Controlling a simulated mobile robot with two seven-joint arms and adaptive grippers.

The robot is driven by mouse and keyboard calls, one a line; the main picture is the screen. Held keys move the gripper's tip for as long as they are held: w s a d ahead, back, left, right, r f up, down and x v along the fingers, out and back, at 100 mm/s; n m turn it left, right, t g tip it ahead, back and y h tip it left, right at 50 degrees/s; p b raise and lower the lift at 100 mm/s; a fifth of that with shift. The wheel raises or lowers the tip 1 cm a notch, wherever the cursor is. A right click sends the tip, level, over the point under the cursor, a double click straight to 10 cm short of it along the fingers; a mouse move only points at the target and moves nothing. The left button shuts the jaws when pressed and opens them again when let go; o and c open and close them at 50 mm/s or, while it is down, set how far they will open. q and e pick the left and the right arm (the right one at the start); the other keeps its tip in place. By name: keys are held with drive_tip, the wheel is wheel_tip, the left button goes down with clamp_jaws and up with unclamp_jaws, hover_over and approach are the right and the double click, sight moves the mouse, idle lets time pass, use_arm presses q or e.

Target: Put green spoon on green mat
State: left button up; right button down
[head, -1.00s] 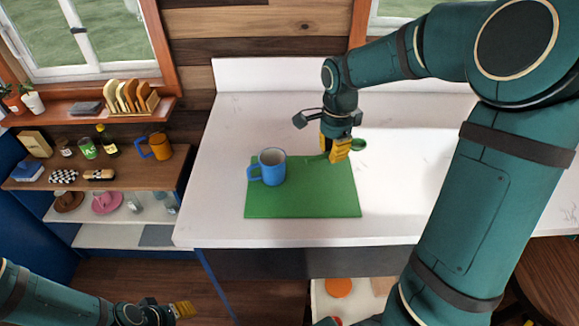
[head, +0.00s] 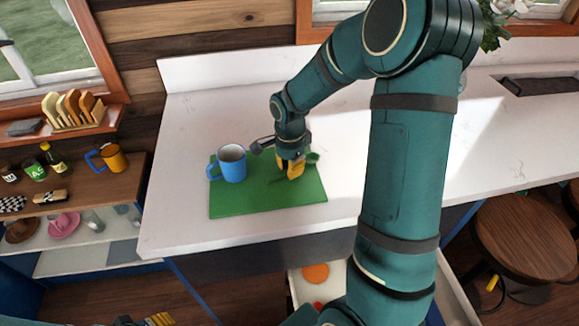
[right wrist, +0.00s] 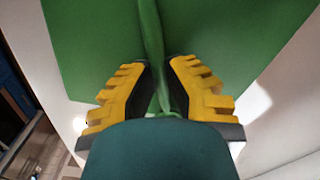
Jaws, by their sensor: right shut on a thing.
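My right gripper (head: 292,171) is shut on the green spoon (head: 313,157), at the back right part of the green mat (head: 265,203). The spoon's bowl sticks out to the right of the fingers, and its handle points left over the mat. In the right wrist view the spoon's handle (right wrist: 151,35) runs between the yellow fingers (right wrist: 160,88), with the mat (right wrist: 90,40) beneath. Whether the spoon touches the mat is unclear.
A blue mug (head: 231,166) stands on the mat's back left part. The white counter (head: 190,110) is clear around the mat. Below its front is an open drawer (head: 300,288) with an orange thing inside. Shelves with an orange mug (head: 113,158) stand left; a stool (head: 520,235) stands right.

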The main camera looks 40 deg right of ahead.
drive_tip(key=shift+f, duration=0.2)
drive_tip(key=c, duration=1.1)
unclamp_jaws()
drive_tip(key=shift+o, duration=0.2)
drive_tip(key=shift+r, duration=0.1)
drive_tip(key=shift+r, duration=0.3)
wheel_tip(320, 180, up, 12)
drive_tip(key=shift+p, duration=0.45)
drive_tip(key=shift+f, duration=0.15)
